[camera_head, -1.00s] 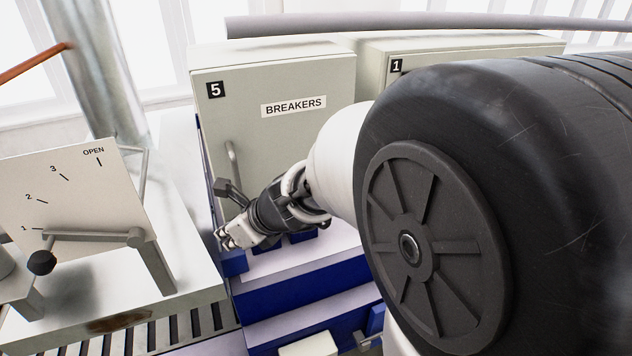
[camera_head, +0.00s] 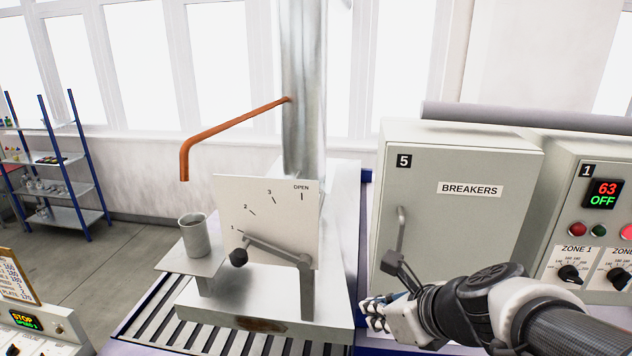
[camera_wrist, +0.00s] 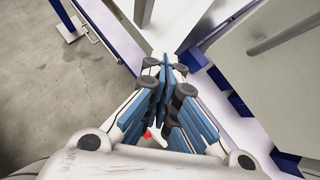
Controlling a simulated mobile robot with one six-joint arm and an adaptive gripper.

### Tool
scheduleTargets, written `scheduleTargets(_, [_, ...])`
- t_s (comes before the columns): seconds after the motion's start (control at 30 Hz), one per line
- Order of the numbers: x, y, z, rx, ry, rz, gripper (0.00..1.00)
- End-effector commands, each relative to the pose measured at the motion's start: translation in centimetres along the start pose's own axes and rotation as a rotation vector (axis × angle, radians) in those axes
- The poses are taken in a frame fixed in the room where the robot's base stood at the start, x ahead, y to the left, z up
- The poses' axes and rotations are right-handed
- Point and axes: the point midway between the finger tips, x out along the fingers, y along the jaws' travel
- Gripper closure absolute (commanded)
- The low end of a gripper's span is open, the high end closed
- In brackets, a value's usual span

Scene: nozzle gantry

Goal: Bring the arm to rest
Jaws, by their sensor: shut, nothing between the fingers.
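My gripper (camera_head: 374,312) is at the lower middle right of the head view, in front of the lower left part of the grey BREAKERS cabinet (camera_head: 470,165). My forearm reaches in from the lower right corner. In the wrist view, the gripper's blue-padded fingers (camera_wrist: 166,68) are together with nothing between them. They hang over a pale ledge beside a grey panel. I cannot tell whether the fingertips touch anything.
Left of my gripper stands a white dial plate (camera_head: 270,215) with a black-knobbed lever (camera_head: 238,257) near mark 1. A metal cup (camera_head: 194,236) stands under a copper spout (camera_head: 225,132). The cabinet handle (camera_head: 401,230) is close above my gripper. A control panel (camera_head: 600,215) reads 63 OFF.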

Motion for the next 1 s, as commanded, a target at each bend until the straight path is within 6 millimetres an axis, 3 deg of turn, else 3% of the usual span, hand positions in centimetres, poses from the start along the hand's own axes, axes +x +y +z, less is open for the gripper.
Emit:
scheduleTargets(0.17, [2.8,2.9,-4.8,-0.367,0.034,0.043,1.00])
scheduleTargets(0.5, [6.9,7.8,-16.6,-1.322,0.133,0.172,1.00])
scheduleTargets(0.8, [10.0,9.2,-27.6,-2.112,0.243,0.335,1.00])
scheduleTargets(1.0, [11.0,8.8,-32.5,-2.479,0.314,0.450,1.00])
